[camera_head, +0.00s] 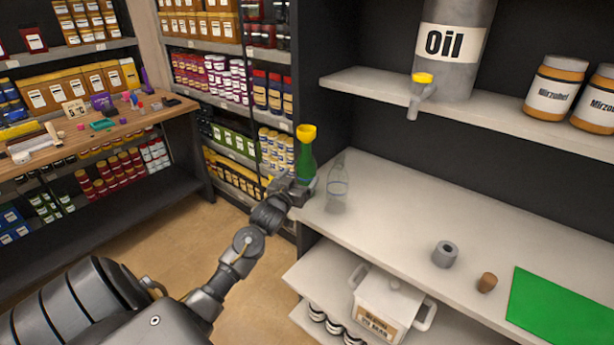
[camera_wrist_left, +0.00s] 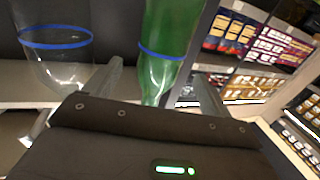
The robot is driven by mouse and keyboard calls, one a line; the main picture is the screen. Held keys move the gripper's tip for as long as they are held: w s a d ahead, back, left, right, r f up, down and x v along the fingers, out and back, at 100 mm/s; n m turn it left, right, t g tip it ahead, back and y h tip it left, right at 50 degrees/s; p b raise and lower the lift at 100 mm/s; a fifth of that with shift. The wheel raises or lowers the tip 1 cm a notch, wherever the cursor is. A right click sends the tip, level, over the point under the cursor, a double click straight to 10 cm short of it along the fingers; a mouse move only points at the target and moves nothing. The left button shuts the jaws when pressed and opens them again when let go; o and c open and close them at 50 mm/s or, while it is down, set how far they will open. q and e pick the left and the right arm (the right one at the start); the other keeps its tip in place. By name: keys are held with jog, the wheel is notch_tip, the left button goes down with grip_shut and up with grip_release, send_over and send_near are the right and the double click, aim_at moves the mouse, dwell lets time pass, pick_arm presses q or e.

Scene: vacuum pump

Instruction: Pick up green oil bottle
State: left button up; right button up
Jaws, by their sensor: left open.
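The green oil bottle (camera_head: 306,163) stands upright at the left end of the white counter, with a yellow funnel (camera_head: 306,133) on its top. My left gripper (camera_head: 303,186) is at the bottle's lower part, which it partly hides. In the left wrist view the green bottle (camera_wrist_left: 165,50), with a blue band, shows between the two open fingers of the gripper (camera_wrist_left: 160,84). I cannot tell whether a finger touches it. A clear bottle (camera_head: 338,188) stands close by on the right; it also shows in the left wrist view (camera_wrist_left: 58,45), outside the fingers. My right gripper is not in view.
The counter (camera_head: 390,215) holds a grey ring (camera_head: 445,254), a brown cork (camera_head: 487,282) and a green mat (camera_head: 560,312). Above, a shelf (camera_head: 510,122) bears an oil tank (camera_head: 455,75) with a tap and two jars. The counter's middle is clear.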

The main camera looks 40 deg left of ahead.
aim_at(302, 173)
pick_arm(q)
jog(key=shift+w+a, duration=0.1)
jog(key=shift+w, duration=0.25)
jog(key=shift+w+a+r+p, duration=0.1)
jog(key=shift+w+r+p, duration=0.15)
jog(key=shift+w+p, duration=0.15)
jog(key=p+x, duration=0.1)
jog(key=x, duration=0.2)
jog(key=shift+w+a+f, duration=0.1)
jog(key=shift+w, duration=0.1)
jog(key=shift+w+a+f+p, duration=0.1)
jog(key=shift+w+p, duration=0.25)
jog(key=shift+w, duration=0.05)
jog(key=c, duration=1.2)
jog(key=shift+c, duration=0.2)
